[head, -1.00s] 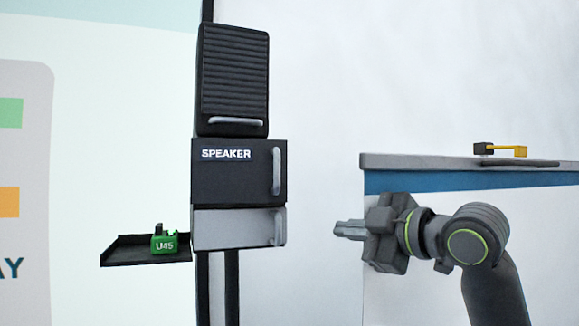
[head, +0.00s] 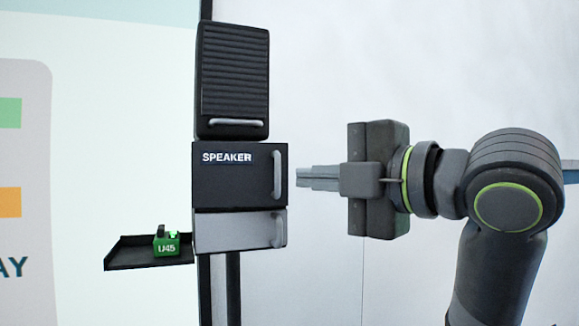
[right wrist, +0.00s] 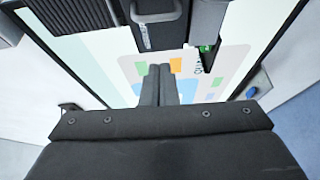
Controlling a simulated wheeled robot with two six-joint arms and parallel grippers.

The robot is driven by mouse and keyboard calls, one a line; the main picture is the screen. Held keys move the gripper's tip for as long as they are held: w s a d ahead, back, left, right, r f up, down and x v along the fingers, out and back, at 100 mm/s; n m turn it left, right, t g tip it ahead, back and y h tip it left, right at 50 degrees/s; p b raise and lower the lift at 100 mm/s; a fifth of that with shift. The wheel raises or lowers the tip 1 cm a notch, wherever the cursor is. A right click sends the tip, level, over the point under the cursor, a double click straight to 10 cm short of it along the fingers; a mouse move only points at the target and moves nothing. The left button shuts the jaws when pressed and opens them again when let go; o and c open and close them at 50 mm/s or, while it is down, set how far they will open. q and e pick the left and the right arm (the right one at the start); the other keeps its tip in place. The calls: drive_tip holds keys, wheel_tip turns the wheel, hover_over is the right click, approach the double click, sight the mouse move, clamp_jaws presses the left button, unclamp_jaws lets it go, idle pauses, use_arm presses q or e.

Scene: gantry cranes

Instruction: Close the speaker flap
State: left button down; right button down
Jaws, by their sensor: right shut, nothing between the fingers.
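The speaker flap (head: 228,182) is a black panel with a white SPEAKER label and a vertical grey handle (head: 277,176) along its right edge. I cannot tell how far it stands out from its housing. In the right wrist view the flap (right wrist: 160,38) is at the top, turned sideways, with its handle (right wrist: 155,12) at the top edge. My right gripper (head: 301,178) is shut and empty, level with the handle and a little right of it in the picture, apart from it. The shut fingers (right wrist: 159,68) point up toward the flap in the wrist view. My left gripper is out of view.
A ribbed black cover (head: 235,70) with a handle sits above the flap. A grey panel (head: 232,231) with a handle sits below. A dark shelf (head: 122,254) holding a green U45 block (head: 167,245) projects to the left. The wall area right of the stack is clear.

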sight(277, 177)
drive_tip(key=w+a+p, duration=0.2)
drive_tip(key=w+p, duration=0.2)
drive_tip(key=w, duration=0.3)
drive_tip(key=shift+w+a, duration=0.15)
drive_tip(key=shift+a, duration=0.25)
drive_tip(key=shift+a+f, duration=0.1)
drive_tip(key=shift+w+d+f+b, duration=0.1)
drive_tip(key=shift+w+d+b, duration=0.15)
drive_tip(key=shift+w+b, duration=0.1)
drive_tip(key=shift+w+d+b, duration=0.15)
drive_tip(key=shift+w+d, duration=0.1)
drive_tip(key=shift+w, duration=0.35)
drive_tip(key=shift+w+d+b, duration=0.15)
drive_tip(key=shift+w+d, duration=0.1)
drive_tip(key=shift+w, duration=0.3)
drive_tip(key=shift+s, duration=0.1)
